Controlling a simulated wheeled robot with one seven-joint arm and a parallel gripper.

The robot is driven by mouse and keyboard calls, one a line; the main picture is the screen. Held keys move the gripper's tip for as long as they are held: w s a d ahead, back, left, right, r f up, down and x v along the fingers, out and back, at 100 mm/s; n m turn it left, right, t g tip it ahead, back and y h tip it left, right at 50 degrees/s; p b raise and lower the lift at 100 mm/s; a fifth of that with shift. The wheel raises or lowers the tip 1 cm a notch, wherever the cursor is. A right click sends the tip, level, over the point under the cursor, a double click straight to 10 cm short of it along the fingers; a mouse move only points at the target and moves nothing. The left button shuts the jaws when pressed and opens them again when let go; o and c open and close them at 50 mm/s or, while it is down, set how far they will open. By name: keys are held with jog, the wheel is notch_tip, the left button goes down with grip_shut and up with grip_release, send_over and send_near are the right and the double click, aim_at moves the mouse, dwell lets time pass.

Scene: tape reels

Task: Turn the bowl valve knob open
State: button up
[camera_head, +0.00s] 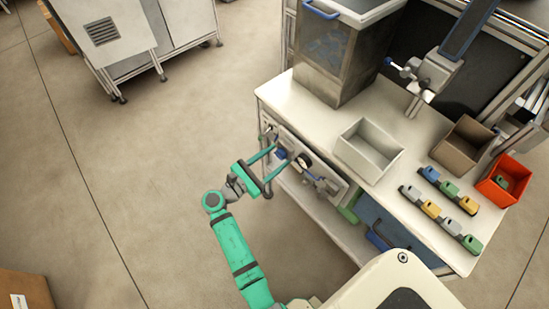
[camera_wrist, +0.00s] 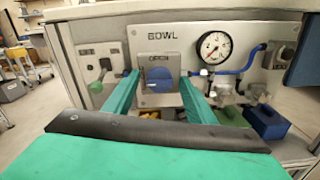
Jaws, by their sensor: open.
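The bowl valve knob (camera_wrist: 159,74) is a blue round part on a grey plate marked OPEN, under the word BOWL on the pale panel (camera_wrist: 132,33). In the head view, a small blue part (camera_head: 281,154) shows on the table's front panel by my fingertips. My gripper (camera_wrist: 160,79) is open and empty, with one teal finger on each side of the knob in the wrist view. I cannot tell whether the fingers touch it or how far they reach. In the head view my gripper (camera_head: 284,152) reaches the panel from the left.
A round gauge (camera_wrist: 214,47) and a blue pipe (camera_wrist: 243,63) sit right of the knob. On the table are a white bin (camera_head: 367,150), a brown bin (camera_head: 462,145) and a red bin (camera_head: 504,180). Open floor lies left.

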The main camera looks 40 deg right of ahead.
jog(key=shift+a, duration=0.1)
jog(key=c, duration=1)
jog(key=shift+c, duration=0.2)
